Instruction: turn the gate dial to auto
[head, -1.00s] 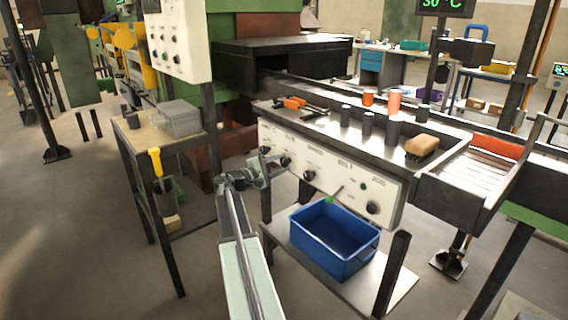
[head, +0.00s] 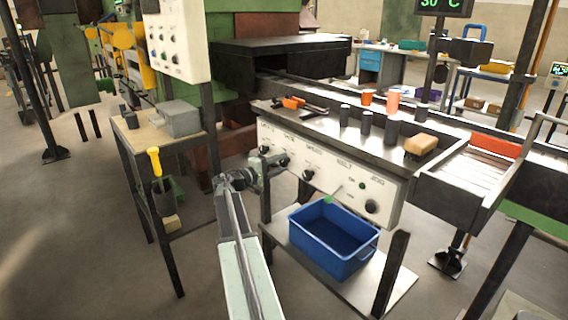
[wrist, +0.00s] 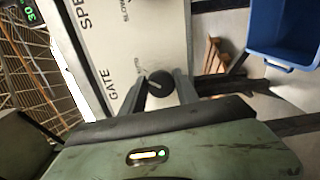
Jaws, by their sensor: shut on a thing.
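In the head view my gripper (head: 264,167) is at the left end of the panel (head: 335,178) and hides part of the knobs there.
A blue bin (head: 333,238) stands on a low shelf under the panel, right of my arm. More knobs and a green-tipped lever (head: 332,196) stick out further right on the panel. A side table (head: 150,137) with a grey box (head: 180,119) stands left.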

